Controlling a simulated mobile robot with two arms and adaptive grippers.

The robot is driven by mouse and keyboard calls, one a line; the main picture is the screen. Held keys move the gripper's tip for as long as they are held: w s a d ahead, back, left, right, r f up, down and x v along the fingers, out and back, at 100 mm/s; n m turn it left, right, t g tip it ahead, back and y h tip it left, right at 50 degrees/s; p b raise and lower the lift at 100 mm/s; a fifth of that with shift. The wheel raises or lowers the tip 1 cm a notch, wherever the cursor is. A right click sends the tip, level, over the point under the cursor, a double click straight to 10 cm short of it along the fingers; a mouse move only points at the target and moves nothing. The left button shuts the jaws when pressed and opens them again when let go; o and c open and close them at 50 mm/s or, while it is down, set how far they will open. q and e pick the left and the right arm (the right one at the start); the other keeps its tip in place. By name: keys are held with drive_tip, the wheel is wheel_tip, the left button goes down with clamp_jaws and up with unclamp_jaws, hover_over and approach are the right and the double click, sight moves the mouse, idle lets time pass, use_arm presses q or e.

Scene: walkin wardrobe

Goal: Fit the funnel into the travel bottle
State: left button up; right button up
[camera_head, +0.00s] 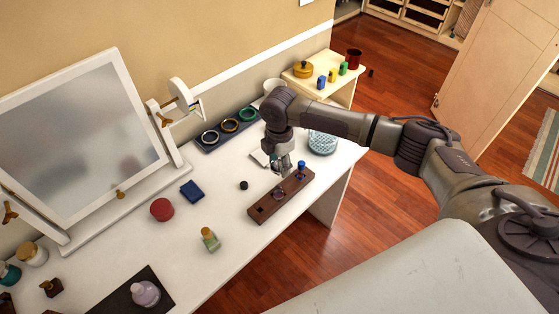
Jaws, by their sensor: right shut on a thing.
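A dark wooden rack (264,209) with holes lies near the white table's front edge. A small bottle with a purple tint (278,192) stands in its middle part, and a blue-topped bottle (301,167) stands at its far end. I cannot tell for sure which is the travel bottle. My right gripper (282,172) points down just above the rack, close over the purple-tinted bottle. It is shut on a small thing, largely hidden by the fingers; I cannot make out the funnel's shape. Whether that thing touches the bottle cannot be told. My left gripper is not in view.
A black cap (243,185), dark blue box (191,191), red round box (162,210) and greenish bottle (210,239) stand left of the rack. A ring tray (226,130) lies behind. A patterned teal item (322,142) lies right. A mirror (78,140) stands left.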

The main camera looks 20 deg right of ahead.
sight(279, 165)
drive_tip(key=shift+f+b, duration=1.1)
drive_tip(key=shift+f, duration=1.35)
drive_tip(key=shift+p, duration=0.95)
drive_tip(key=shift+f+b, duration=0.75)
drive_tip(key=shift+f, duration=0.45)
drive_tip(key=o, duration=1)
drive_tip(key=shift+r, duration=0.1)
wheel_tip(279, 165, up, 12)
drive_tip(key=shift+f, duration=0.1)
